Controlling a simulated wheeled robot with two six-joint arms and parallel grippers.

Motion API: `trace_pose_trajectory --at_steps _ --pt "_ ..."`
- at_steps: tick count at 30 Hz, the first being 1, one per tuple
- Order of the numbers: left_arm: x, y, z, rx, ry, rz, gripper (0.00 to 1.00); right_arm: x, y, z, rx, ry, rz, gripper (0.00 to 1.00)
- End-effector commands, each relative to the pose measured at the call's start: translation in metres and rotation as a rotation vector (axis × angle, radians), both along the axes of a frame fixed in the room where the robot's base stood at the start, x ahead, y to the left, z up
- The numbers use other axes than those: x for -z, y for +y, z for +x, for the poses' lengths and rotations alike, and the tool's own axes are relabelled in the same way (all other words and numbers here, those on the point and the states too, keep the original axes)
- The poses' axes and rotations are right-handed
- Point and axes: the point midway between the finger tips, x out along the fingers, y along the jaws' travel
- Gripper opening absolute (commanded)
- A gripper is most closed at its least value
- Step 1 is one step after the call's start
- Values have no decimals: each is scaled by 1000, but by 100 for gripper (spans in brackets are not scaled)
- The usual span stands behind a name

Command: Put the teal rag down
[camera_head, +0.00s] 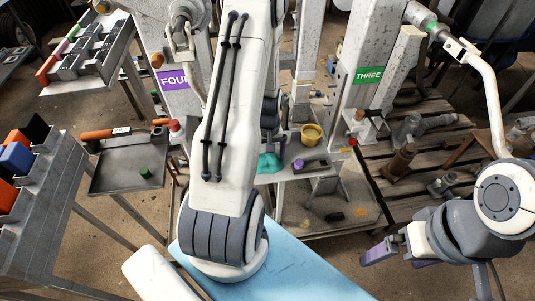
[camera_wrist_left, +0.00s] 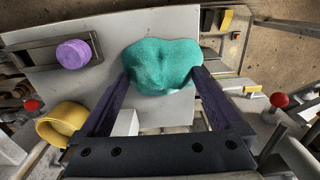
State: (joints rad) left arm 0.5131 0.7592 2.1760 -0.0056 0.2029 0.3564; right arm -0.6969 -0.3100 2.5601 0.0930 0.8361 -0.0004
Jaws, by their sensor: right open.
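The teal rag (camera_head: 270,163) lies crumpled at the white shelf (camera_head: 330,158) between the posts marked FOUR and THREE. In the left wrist view the rag (camera_wrist_left: 163,66) sits between the two dark purple fingers of my left gripper (camera_wrist_left: 162,76). The fingertips are wide apart, at the rag's two sides; I cannot tell whether they press on it or whether the rag's weight is on the shelf. In the head view my left arm hides much of this area. My right gripper (camera_head: 383,250) is open and empty, low at the right, far from the rag.
A yellow cup (camera_head: 312,134) and a purple-knobbed block (camera_head: 298,164) stand near the rag. A red knob (camera_wrist_left: 279,100) is at the right in the wrist view. A grey tray (camera_head: 130,172) with an orange-handled tool is at left. Pallets with metal parts (camera_head: 400,160) lie at right.

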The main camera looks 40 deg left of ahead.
Motion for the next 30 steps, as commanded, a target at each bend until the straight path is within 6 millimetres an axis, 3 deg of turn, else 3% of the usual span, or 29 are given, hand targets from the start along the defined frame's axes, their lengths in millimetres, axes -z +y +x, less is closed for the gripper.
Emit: trace_pose_trajectory --at_steps 5,10,21,30 --pt "-1 0 0 0 1 -1 100 -1 0 0 0 0 0 100" --pt "-14 1 1 0 -3 2 100 -1 0 0 0 0 0 100" --pt "-91 1 1 0 -5 3 100 3 0 0 0 0 0 100" --pt "-122 0 0 0 -1 1 100 4 0 0 0 0 0 100"
